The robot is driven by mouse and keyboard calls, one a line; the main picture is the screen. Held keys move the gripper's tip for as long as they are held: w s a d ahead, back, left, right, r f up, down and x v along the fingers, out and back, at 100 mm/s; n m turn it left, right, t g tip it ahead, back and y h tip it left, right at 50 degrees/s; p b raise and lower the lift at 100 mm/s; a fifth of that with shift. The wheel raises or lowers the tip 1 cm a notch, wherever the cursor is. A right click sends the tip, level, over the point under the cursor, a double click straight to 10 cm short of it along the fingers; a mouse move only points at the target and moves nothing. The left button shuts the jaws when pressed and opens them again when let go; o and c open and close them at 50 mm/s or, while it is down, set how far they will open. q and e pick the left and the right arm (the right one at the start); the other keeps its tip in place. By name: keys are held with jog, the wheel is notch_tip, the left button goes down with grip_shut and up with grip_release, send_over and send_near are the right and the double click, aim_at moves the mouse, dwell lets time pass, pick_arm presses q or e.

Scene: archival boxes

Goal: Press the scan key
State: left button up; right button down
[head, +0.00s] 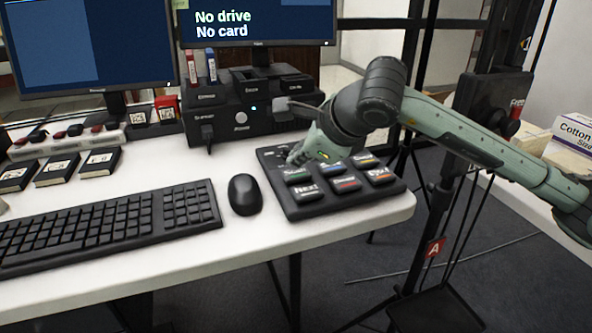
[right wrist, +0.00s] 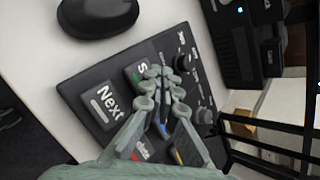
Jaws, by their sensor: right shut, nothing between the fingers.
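The black key panel (head: 285,205) lies on the white table's right end; it also shows in the right wrist view (right wrist: 75,90). Its scan key (head: 297,175) is a black key with a green bar at the panel's back left. In the right wrist view the scan key (right wrist: 136,72) shows its letter S and some green, partly covered by my fingers. My right gripper (head: 298,157) is shut and empty, its fingertips (right wrist: 158,72) at the scan key's edge toward the knobs. I cannot tell whether they touch. My left gripper is out of view.
The next key (head: 308,192) is in front of the scan key. A black mouse (head: 244,194) and keyboard (head: 110,225) lie left of the panel. A black drive unit (head: 240,115) stands behind, under a monitor (head: 257,22) reading "No drive, No card". A black stand (head: 440,200) is right of the table.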

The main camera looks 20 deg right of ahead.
aim_at(299, 175)
jog(key=shift+r+p, duration=1.2)
jog(key=shift+r, duration=1.35)
jog(key=shift+s+f, duration=0.1)
